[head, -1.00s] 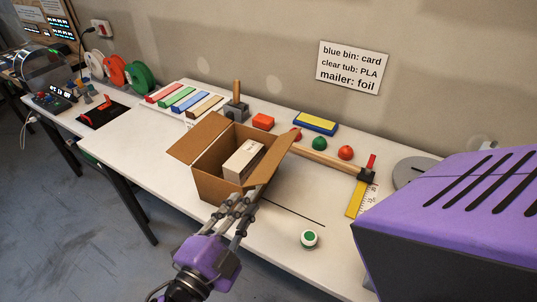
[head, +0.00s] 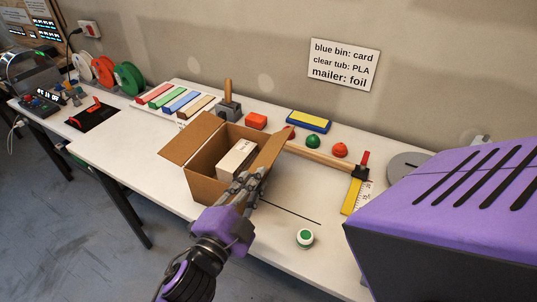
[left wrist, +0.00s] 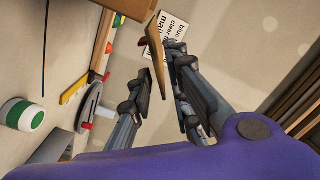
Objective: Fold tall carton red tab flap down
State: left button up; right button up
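The tall carton (head: 207,180) is an open brown cardboard box on the white table, with a pale box (head: 236,158) inside. Its left flap (head: 188,138) sticks up and outward. Its right flap (head: 268,152) stands raised, leaning outward. My left gripper (head: 247,178) is at the carton's front right, by the base of the right flap. In the left wrist view the fingers (left wrist: 165,95) are apart, with a brown flap (left wrist: 162,48) edge-on beside the right-hand finger. A small dark red bit shows at that flap; whether it is the tab is unclear. My right gripper is out of view.
A green-and-white round container (head: 305,238) stands front right of the carton. Colour strips (head: 175,98) and spools (head: 103,70) are at back left. Table left of the carton is clear.

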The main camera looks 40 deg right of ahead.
pick_arm(q)
jog(key=shift+c, duration=1.3)
grip_shut()
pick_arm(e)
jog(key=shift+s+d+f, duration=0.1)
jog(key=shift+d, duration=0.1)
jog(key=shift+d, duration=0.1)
pick_arm(q)
jog(key=n, duration=0.1)
jog(key=w+r+n+p, duration=0.1)
jog(key=n, duration=0.2)
jog(key=shift+w+a+r+p, duration=0.2)
jog(key=shift+w+a+p, duration=0.05)
jog(key=shift+a+p, duration=0.1)
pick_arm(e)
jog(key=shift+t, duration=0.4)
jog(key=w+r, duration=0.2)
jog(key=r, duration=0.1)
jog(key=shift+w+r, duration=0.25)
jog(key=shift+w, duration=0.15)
pick_arm(q)
jog(key=shift+n, duration=0.3)
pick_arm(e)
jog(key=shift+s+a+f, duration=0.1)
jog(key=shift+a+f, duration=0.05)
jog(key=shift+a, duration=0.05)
